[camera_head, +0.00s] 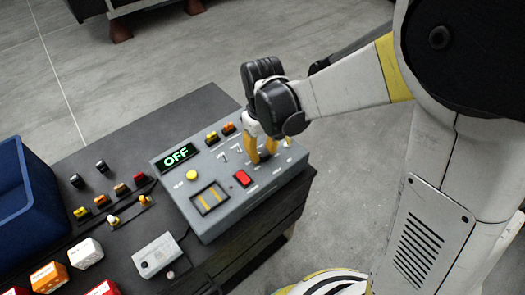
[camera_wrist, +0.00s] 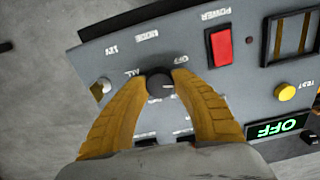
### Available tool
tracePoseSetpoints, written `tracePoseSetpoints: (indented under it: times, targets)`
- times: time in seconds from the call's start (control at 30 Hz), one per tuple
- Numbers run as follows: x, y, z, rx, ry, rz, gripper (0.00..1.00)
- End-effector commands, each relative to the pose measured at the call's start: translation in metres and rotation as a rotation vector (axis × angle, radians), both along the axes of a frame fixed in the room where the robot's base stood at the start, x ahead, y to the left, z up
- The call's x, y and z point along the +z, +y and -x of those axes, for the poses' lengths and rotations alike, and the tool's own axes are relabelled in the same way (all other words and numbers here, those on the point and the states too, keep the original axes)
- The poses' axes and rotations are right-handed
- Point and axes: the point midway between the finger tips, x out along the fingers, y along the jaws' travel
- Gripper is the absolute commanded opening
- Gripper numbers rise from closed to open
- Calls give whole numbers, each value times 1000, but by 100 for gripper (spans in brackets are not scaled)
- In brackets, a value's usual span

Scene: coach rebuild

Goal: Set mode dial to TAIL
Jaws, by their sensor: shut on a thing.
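The grey control panel (camera_head: 225,222) sits on a dark bench. Its mode dial is a round black knob (camera_wrist: 160,84), with OFF and ALL printed beside it in the wrist view. In the wrist view my gripper's two yellow fingers (camera_wrist: 162,76) are shut on the dial from both sides. I cannot make out clearly where the dial points. The panel's display (camera_head: 179,156) reads OFF in green, and it also shows in the wrist view (camera_wrist: 278,127).
The panel carries a red power switch (camera_head: 242,178), a yellow test button (camera_head: 191,175), a framed slot (camera_head: 210,198) and small toggles. A blue bin (camera_head: 25,195), small coloured parts, boxes and a grey device (camera_head: 158,254) lie left of it. Open floor lies beyond the bench.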

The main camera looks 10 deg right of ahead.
Motion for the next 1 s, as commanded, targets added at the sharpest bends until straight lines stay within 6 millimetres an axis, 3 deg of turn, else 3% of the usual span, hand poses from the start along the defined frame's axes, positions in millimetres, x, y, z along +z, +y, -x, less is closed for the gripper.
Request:
tracePoseSetpoints:
  times: [0.33,0.37,0.4,0.43,0.77,0.87,1.0]
  targets:
    - [0,0,0,-1,0,0,1]
    - [0,0,0,-1,0,0,40]
    - [0,0,0,-1,0,0,52]
    - [0,0,0,-1,0,0,56]
    - [2,0,0,-1,0,0,56]
    - [13,0,0,0,0,0,56]
    - [42,0,0,-1,0,0,56]
